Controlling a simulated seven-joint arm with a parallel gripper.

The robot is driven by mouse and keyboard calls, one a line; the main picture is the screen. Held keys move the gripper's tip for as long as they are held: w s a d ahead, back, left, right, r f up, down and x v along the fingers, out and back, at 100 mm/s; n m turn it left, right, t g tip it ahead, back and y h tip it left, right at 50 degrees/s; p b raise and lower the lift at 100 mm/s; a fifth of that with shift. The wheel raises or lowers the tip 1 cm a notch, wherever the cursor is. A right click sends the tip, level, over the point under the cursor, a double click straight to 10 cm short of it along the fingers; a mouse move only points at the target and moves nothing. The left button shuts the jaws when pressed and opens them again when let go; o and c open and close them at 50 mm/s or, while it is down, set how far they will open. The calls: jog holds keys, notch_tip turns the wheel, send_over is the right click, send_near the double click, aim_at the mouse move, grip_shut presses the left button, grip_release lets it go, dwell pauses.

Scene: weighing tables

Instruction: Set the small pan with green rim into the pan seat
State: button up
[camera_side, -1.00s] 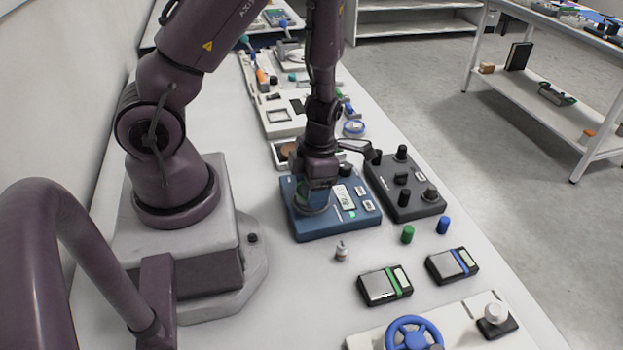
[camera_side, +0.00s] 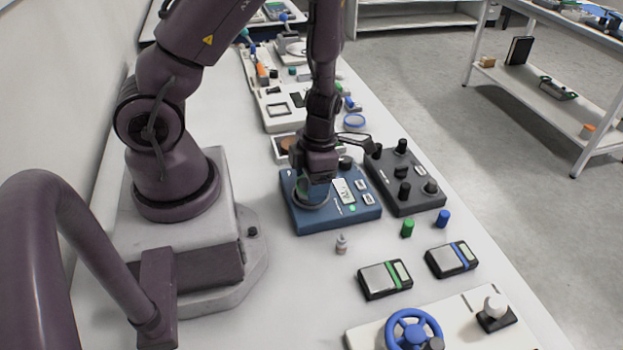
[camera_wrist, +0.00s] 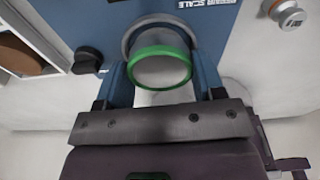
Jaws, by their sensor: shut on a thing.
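The small pan with green rim (camera_wrist: 162,70) is between the two blue fingers of my gripper (camera_wrist: 162,84), which is shut on it. In the wrist view the pan overlaps the grey ring of the pan seat (camera_wrist: 135,30), whose far arc shows beyond the rim. The seat (camera_side: 311,206) is on the left part of the blue scale (camera_side: 350,216). In the side view my gripper (camera_side: 316,185) is low over the seat and hides most of the pan. I cannot tell whether the pan touches the seat.
A dark control box (camera_side: 408,190) with several black knobs stands close right of the scale. A small bottle-like weight (camera_side: 341,244), green (camera_side: 407,229) and blue (camera_side: 443,218) cylinders and two pocket scales (camera_side: 385,279) (camera_side: 452,259) stand in front. Bare table lies between them.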

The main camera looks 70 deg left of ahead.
jog(key=shift+f, duration=0.4)
dwell(0.3)
jog(key=o, duration=1)
jog(key=shift+r, duration=0.1)
